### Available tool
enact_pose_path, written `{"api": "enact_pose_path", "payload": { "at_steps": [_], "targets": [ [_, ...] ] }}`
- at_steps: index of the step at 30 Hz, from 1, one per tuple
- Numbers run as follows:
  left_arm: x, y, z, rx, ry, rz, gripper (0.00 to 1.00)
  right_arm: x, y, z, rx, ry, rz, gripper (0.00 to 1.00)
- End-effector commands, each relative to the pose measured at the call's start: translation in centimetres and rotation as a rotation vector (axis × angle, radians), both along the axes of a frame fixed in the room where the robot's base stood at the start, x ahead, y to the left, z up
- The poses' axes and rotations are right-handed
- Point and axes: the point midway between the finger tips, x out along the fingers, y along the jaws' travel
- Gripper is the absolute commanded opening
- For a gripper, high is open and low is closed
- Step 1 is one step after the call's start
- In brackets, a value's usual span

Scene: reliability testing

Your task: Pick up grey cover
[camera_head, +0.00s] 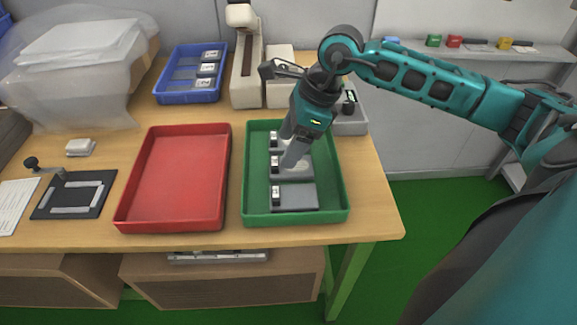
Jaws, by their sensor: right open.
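Several grey covers lie in a column in the green tray (335,205) on the wooden table. The nearest grey cover (295,197) is flat and fully in sight, with a black-and-white end piece at its left. Another grey cover (297,173) lies just behind it, partly hidden by my right gripper. A further one at the back of the tray is mostly hidden. My right gripper (291,160) is open and points down into the green tray, over the middle and rear covers. I cannot tell whether it touches one. My left gripper is not in view.
An empty red tray (175,180) stands left of the green tray. A blue tray (190,75) with several labelled parts is behind. A black fixture plate (75,195) lies at the left.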

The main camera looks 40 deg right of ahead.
Motion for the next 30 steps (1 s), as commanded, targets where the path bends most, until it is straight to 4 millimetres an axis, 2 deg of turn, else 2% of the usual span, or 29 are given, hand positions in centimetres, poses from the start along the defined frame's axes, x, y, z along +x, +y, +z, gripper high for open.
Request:
{"api": "enact_pose_path", "payload": {
  "at_steps": [4, 12, 21, 30],
  "targets": [
    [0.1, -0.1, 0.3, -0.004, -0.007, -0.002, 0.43, 0.3, 0.5, -1.1, 0.002, 0.001, 0.0, 0.7],
    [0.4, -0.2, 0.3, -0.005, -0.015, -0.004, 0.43, 1.2, 1.8, -4.6, 0.003, 0.002, -0.001, 0.7],
    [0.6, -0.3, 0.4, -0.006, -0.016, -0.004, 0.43, 1.3, 1.9, -5.0, 0.0, 0.0, 0.0, 0.7],
    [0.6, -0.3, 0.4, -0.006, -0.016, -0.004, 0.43, 1.3, 1.9, -4.9, 0.0, 0.0, 0.0, 0.41]
  ]
}}
